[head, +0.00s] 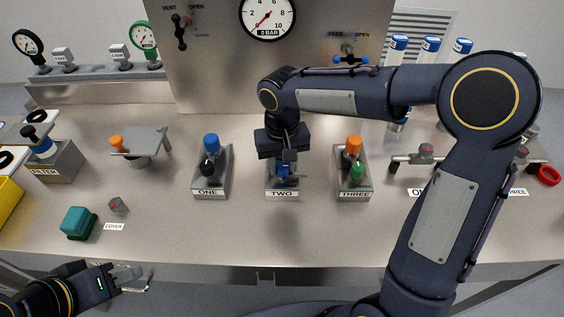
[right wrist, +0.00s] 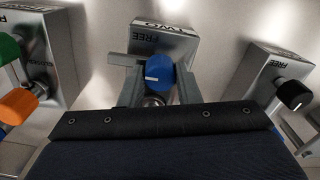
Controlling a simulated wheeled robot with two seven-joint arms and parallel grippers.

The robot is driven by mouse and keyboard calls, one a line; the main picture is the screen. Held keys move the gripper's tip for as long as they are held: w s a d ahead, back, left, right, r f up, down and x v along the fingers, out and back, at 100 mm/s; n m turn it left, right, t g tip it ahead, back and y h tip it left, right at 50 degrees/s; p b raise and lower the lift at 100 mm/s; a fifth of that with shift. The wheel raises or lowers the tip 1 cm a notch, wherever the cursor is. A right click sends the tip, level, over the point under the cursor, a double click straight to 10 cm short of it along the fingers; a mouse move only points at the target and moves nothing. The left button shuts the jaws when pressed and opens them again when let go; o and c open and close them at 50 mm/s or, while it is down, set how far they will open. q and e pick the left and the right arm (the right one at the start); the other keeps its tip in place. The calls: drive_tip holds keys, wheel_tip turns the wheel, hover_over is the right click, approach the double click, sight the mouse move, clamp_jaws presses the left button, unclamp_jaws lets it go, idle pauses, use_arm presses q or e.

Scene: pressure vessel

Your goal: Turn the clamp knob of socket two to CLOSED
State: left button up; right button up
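The socket two block (head: 282,192), labelled TWO, stands between blocks ONE and THREE. In the right wrist view its grey face (right wrist: 178,35) shows the words TWO and FREE. Its blue clamp knob (right wrist: 157,72) has a white mark on its face. My right gripper (right wrist: 160,90) points down over this block, one finger on each side of the knob, apparently open; contact is not clear. In the head view the right gripper (head: 287,172) hides most of the knob. My left gripper (head: 136,279) is open and empty, low at the left in front of the table edge.
Block ONE (head: 208,192) has blue and black knobs, block THREE (head: 354,192) orange and green ones. A panel with a gauge (head: 267,16) reading near 0 stands behind. A teal block (head: 78,220) lies at left. The table front is clear.

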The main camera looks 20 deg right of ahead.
drive_tip(key=shift+c, duration=0.8)
drive_tip(key=shift+n, duration=0.3)
drive_tip(key=n, duration=0.3)
drive_tip(key=shift+r+n+p, duration=0.1)
drive_tip(key=shift+n+p, duration=0.2)
drive_tip(key=shift+p, duration=0.05)
drive_tip(key=n+p, duration=0.1)
drive_tip(key=n, duration=0.3)
drive_tip(key=shift+n, duration=0.3)
drive_tip(key=n+p, duration=0.1)
drive_tip(key=n, duration=0.3)
drive_tip(key=shift+n+p, duration=0.5)
drive_tip(key=shift+n, duration=2)
